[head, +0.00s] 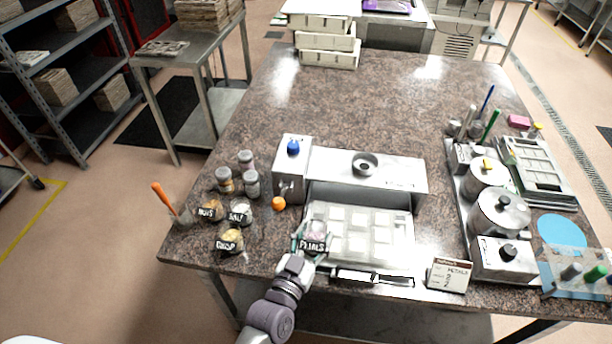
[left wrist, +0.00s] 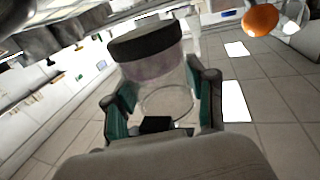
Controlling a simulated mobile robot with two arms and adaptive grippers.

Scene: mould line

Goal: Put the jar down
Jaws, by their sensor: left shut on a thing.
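The jar (head: 313,245) with a black PETALS label is at the left front corner of the mould tray (head: 408,255) in the head view. My left gripper (head: 309,240) is shut on it. In the left wrist view the clear jar (left wrist: 156,68) sits between the two teal-lined fingers of my left gripper (left wrist: 164,105). It shows a dark band at one end and pinkish contents. I cannot tell whether its bottom touches anything. My right gripper is not in view.
Jars labelled NUTS (head: 209,209), SALT (head: 240,212) and CRISP (head: 230,240) stand left of the tray. A METALS sign (head: 448,275) stands front right. The counter's back half is mostly clear.

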